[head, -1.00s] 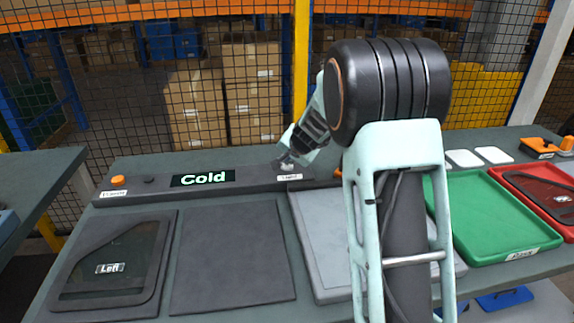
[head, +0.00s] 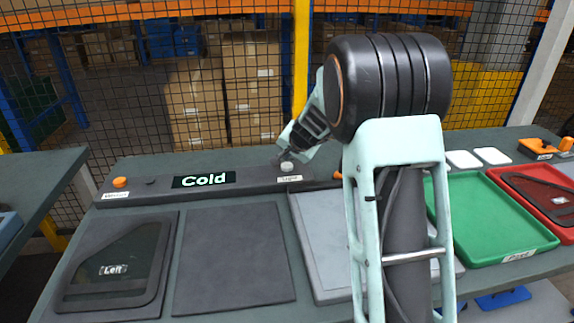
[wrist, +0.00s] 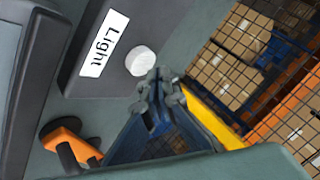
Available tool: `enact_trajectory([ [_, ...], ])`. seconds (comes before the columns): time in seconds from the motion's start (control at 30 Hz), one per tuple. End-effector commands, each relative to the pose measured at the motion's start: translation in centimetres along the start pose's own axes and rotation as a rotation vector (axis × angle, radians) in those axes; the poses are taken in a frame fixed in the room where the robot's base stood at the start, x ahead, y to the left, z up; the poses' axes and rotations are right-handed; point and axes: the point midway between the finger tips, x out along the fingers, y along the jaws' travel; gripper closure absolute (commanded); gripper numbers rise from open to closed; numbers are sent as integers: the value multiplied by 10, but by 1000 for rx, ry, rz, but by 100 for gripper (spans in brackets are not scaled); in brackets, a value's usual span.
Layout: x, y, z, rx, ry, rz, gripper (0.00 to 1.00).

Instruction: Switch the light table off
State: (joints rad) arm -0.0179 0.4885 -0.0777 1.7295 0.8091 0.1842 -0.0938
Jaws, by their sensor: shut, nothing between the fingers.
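The white round light button (head: 287,166) sits on the dark control bar, behind its "Light" label (head: 290,179). In the wrist view the button (wrist: 140,61) and the label (wrist: 104,44) are clear. The light table (head: 318,240) is a flat grey panel in front of this end of the bar; it looks grey, with no bright glow, and my arm hides its right part. My gripper (head: 282,156) is shut and empty just behind and above the button. In the wrist view its fingertips (wrist: 160,84) are close beside the button; whether they touch is unclear.
The bar (head: 240,188) also carries a "Cold" display (head: 204,180) and an orange button (head: 120,182). A door glass in a frame (head: 118,268) and a dark mat (head: 233,255) lie left. Green (head: 490,220) and red (head: 545,190) trays stand right. A mesh fence closes the back.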

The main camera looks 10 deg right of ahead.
Motion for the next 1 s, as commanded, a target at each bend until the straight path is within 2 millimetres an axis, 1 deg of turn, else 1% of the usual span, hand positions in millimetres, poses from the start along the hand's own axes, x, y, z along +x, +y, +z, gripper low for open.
enact_trajectory([
  [0.53,-34,-25,-25,0,0,0,100],
  [1.0,-35,-25,-25,0,0,0,100],
])
